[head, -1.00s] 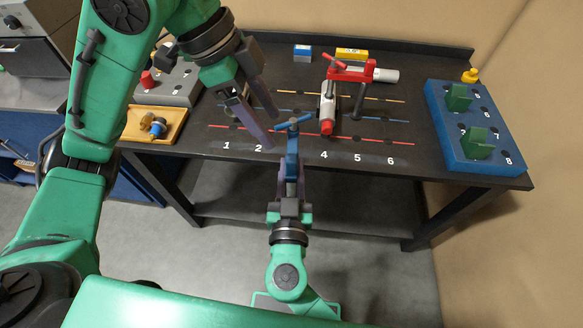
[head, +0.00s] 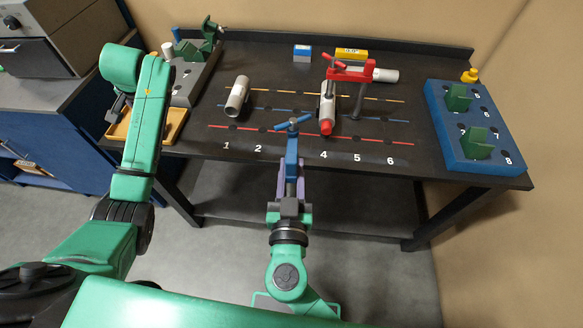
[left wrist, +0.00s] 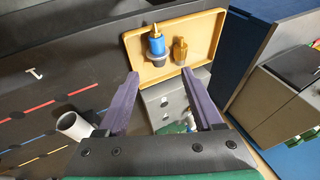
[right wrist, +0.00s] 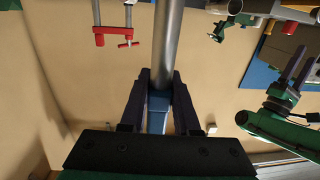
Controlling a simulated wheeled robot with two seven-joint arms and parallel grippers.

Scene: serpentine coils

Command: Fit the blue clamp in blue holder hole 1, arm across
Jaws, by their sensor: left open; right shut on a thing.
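The blue clamp (head: 292,150) is in my right gripper (head: 290,187), held upright in front of the table's near edge, with its blue cross handle on top. In the right wrist view the shut fingers (right wrist: 159,90) grip a blue part (right wrist: 158,112), and a steel bar (right wrist: 168,40) extends beyond them. The blue holder (head: 440,118) stands at the table's right end. It has open holes and two green pieces; 7 and 8 are readable, and I cannot make out a 1 on it. My left gripper (left wrist: 160,76) is open and empty, near the yellow tray.
A grey pipe (head: 237,95) rests by lines 1 and 2. A red clamp (head: 350,72) stands over another pipe (head: 327,105) near 4. The yellow tray (left wrist: 205,28) holds a blue-and-brass piece (left wrist: 157,44) and a brass piece (left wrist: 180,52). A yellow piece (head: 469,75) stands behind the blue holder.

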